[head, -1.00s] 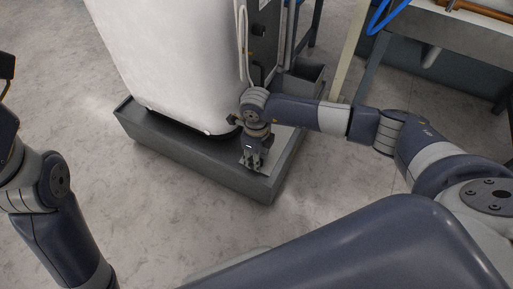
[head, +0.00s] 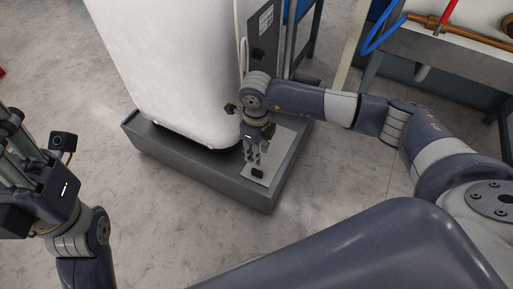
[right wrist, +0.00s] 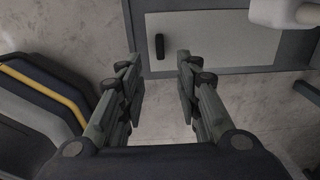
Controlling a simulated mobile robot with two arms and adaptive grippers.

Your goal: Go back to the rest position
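My right gripper (head: 252,158) points down in front of the white tank, above the light panel of the grey base. In the right wrist view its two fingers (right wrist: 158,85) are apart with nothing between them. Past the fingertips lies the light panel (right wrist: 220,45) with a small black handle (right wrist: 159,47). My left gripper (head: 22,165) is at the left edge of the head view, raised and partly cut off. I cannot make out its fingertips clearly.
The white tank (head: 170,70) stands on a grey base (head: 190,176) in front of me. A bench (head: 470,50) with a blue hose (head: 378,42) and copper-coloured pipe (head: 460,28) is at the upper right. The floor (head: 150,225) between my arms and the base is clear.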

